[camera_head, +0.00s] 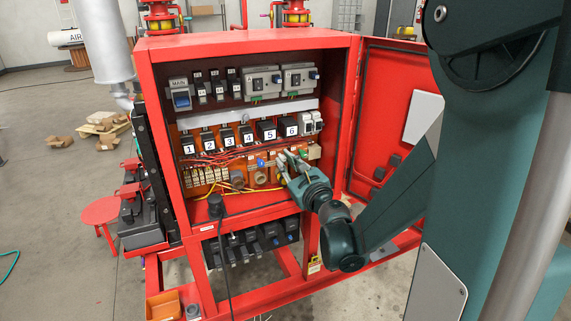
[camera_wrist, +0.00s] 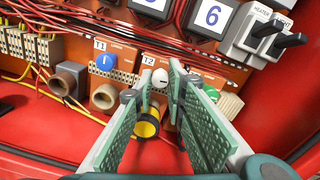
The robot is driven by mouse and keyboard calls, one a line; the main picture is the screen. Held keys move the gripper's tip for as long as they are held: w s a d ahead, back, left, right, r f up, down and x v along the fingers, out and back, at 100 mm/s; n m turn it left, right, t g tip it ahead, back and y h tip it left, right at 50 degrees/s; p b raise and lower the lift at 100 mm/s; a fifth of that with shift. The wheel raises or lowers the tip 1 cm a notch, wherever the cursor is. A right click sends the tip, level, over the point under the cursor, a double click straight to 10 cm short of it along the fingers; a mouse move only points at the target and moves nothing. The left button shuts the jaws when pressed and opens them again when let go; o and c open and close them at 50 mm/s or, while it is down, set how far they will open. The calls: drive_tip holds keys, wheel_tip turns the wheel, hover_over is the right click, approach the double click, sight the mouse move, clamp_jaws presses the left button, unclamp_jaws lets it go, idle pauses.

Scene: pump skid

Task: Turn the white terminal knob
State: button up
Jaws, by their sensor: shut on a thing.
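The white terminal knob (camera_wrist: 160,77) shows in the wrist view beside the T2 label, on the orange back panel of the red cabinet (camera_head: 262,223). My gripper (camera_head: 287,158) reaches into the cabinet in the head view. In the wrist view its green pads (camera_wrist: 161,75) stand on both sides of the white knob, and the gripper is shut on it. The pads hide the knob's sides. In the head view I cannot make out the knob behind the fingers.
A blue knob (camera_wrist: 106,62) under T1 is to the left; a green knob (camera_wrist: 211,93) is to the right. A yellow-ringed fitting (camera_wrist: 146,126) is below. Black switches (camera_wrist: 270,36) and numbered relays (camera_head: 247,138) sit above. The open red door (camera_head: 390,90) stands at right.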

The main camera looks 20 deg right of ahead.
drive_tip(key=n+b, duration=0.1)
drive_tip(key=n, duration=0.3)
drive_tip(key=n+b, duration=0.1)
drive_tip(key=n, duration=0.3)
drive_tip(key=n+b, duration=0.1)
drive_tip(key=n, duration=0.7)
drive_tip(key=shift+h, duration=0.3)
drive_tip(key=o, duration=0.9)
drive_tip(key=shift+s, duration=0.15)
drive_tip(key=shift+s+r, duration=0.15)
drive_tip(key=shift+s, duration=2.8)
drive_tip(key=shift+s+r, duration=0.1)
drive_tip(key=shift+s, duration=2.8)
